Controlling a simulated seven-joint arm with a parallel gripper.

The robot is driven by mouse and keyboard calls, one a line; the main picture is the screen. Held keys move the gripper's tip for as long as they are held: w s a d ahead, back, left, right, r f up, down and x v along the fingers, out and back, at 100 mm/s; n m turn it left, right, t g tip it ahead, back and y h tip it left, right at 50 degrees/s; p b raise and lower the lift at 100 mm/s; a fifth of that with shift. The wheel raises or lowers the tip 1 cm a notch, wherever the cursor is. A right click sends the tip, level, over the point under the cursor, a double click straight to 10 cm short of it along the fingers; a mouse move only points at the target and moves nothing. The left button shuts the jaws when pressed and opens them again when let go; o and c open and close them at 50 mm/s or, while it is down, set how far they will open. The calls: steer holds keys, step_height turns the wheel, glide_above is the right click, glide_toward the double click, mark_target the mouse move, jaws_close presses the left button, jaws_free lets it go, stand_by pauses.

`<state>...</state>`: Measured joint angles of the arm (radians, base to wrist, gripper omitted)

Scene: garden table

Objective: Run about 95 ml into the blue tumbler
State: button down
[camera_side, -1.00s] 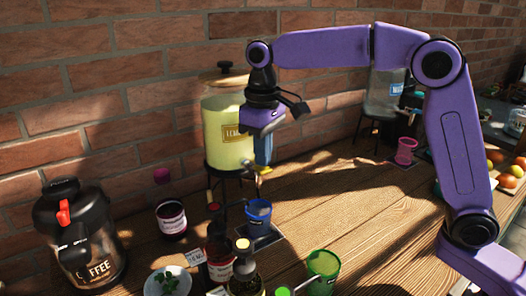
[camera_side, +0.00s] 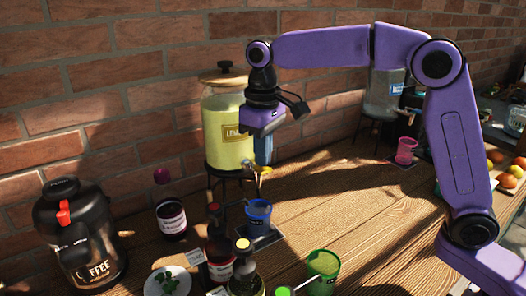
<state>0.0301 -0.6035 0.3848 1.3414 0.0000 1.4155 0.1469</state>
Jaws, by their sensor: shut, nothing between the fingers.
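The blue tumbler (camera_side: 257,213) stands upright on a dark mat (camera_side: 262,238) below the front of the lemonade dispenser (camera_side: 226,135). The dispenser is a glass jar of yellow drink with a wooden lid, raised on a dark stand. My gripper (camera_side: 263,165) points down in front of the jar, just above the tumbler, at the brass tap (camera_side: 258,175). Its fingers are shut with nothing between them. The fingertips are close to the tap; I cannot tell whether they touch it. The level in the tumbler is too small to read.
A coffee jug (camera_side: 80,235) stands at the left and a dark bottle (camera_side: 170,208) left of the stand. More bottles and a green cup (camera_side: 322,272) crowd the front. A pink cup (camera_side: 405,150) and a water dispenser (camera_side: 384,92) are at the back right. The middle-right boards are clear.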

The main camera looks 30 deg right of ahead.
steer(key=shift+f, duration=0.15)
steer(key=shift+f, duration=0.85)
stand_by(2.6)
stand_by(0.6)
step_height(320, 180, up, 8)
stand_by(0.7)
steer(key=shift+s, duration=0.1)
steer(key=s+d+f+n, duration=0.2)
steer(key=s+d+f, duration=0.3)
steer(key=s, duration=0.5)
steer(key=s+d+f+n, duration=0.3)
steer(key=s+d+f, duration=0.2)
steer(key=s, duration=0.5)
steer(key=s+d+f+n, duration=0.2)
steer(key=s+d+f, duration=0.3)
steer(key=s, duration=0.5)
steer(key=shift+s+d+f+n, duration=0.3)
steer(key=shift+s+d+n, duration=0.1)
steer(key=shift+d, duration=0.2)
